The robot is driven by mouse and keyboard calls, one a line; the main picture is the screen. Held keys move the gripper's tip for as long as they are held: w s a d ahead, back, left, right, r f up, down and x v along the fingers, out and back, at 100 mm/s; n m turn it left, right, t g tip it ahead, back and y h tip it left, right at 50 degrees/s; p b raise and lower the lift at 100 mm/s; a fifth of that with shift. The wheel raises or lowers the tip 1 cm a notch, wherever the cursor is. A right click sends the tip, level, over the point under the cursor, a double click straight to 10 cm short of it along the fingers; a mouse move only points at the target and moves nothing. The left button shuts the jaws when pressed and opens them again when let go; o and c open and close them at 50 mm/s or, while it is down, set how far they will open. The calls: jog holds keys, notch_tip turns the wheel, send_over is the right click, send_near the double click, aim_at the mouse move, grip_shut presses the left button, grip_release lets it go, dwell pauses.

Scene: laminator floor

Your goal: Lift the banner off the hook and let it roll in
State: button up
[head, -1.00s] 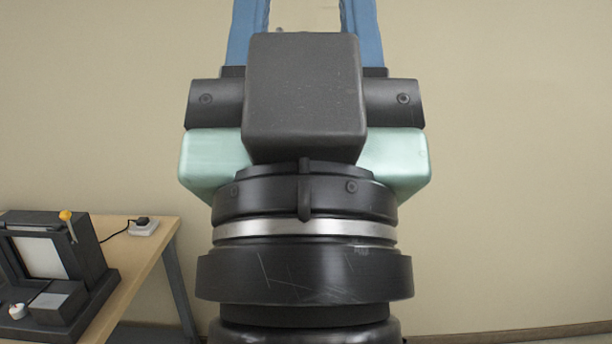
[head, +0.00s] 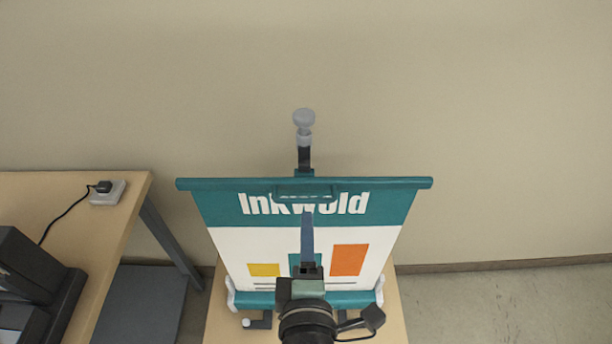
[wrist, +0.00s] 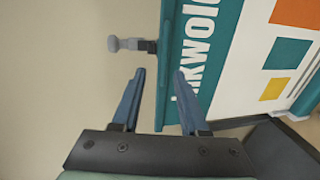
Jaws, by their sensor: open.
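The banner (head: 226,240) stands unrolled on its base in the head view, white with teal, orange and yellow blocks. Its teal top bar (head: 230,184) runs across, with a teal loop handle (head: 290,189) at its middle. A dark hook post with a grey knob (head: 304,118) rises behind the bar's middle. The wrist view shows the banner's bar (wrist: 170,60) and the grey knob (wrist: 118,43) too. My gripper (wrist: 157,74) is open and empty, its blue fingers near the bar. In the head view my gripper (head: 307,216) is in front of the banner, just below the handle; their gap is unclear.
A wooden table (head: 110,230) at left holds a dark machine (head: 35,285) and a white socket block (head: 108,192) with a cable. The banner's base rests on a wooden surface (head: 392,320). A plain wall is behind; floor (head: 500,305) at right is clear.

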aim_at(306, 189)
jog(key=w+f+p, duration=0.1)
jog(key=w, duration=0.3)
jog(key=w+f+p, duration=0.1)
jog(key=w, duration=0.3)
jog(key=w+f, duration=0.1)
jog(key=w, duration=0.3)
jog(key=shift+f+p, duration=0.15)
jog(key=shift+p, duration=0.25)
jog(key=shift+c, duration=0.3)
grip_shut()
dwell(0.7)
